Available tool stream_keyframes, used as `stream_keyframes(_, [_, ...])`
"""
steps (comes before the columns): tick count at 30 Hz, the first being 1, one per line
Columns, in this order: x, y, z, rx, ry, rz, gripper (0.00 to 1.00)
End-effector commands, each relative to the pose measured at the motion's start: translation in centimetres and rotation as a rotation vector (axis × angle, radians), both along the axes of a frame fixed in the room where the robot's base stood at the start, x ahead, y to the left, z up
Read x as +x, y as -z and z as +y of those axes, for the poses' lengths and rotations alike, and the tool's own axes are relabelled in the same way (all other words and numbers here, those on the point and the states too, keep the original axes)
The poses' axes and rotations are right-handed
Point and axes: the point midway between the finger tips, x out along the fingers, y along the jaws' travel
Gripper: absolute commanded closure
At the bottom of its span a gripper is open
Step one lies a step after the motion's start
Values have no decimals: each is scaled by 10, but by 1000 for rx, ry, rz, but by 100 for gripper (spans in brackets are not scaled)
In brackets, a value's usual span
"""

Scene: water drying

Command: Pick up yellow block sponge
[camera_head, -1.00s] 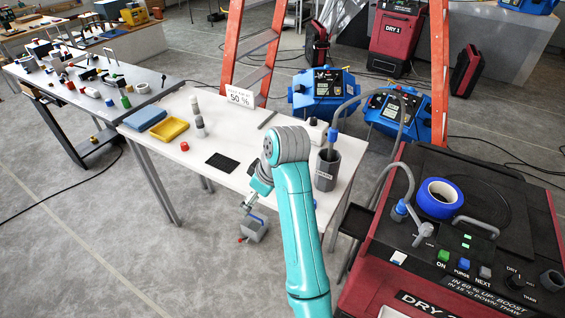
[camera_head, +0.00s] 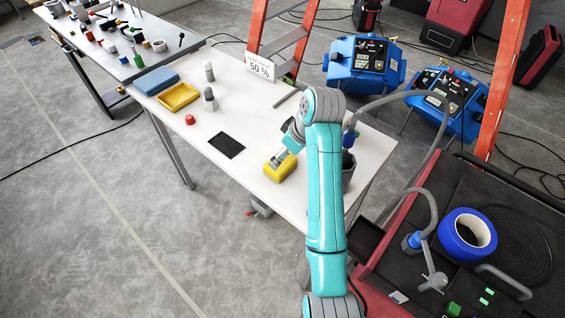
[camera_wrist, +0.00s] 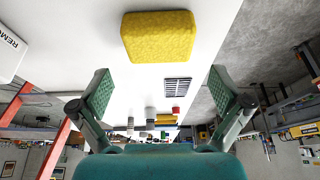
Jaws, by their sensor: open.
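The yellow block sponge (camera_head: 280,168) lies on the white table (camera_head: 228,183) near its front edge, and my arm is just behind and right of it. In the wrist view the sponge (camera_wrist: 158,37) shows whole in the upper middle. My gripper (camera_wrist: 160,92) is open and empty there, with one green-padded finger on each side and the sponge beyond the gap between them. In the head view my gripper (camera_head: 284,155) is close to the sponge, partly hidden by my arm; contact cannot be told.
A dark grey cup (camera_head: 348,170) is right of my arm.

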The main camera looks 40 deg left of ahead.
Motion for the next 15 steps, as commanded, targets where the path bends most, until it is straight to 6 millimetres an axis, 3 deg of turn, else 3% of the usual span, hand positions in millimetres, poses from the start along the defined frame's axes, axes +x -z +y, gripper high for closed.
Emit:
stream_keyframes(8, [1, 19, 8, 0, -1, 1, 0])
stream_keyframes(15, [2, 50, 18, -2, 0, 1, 0])
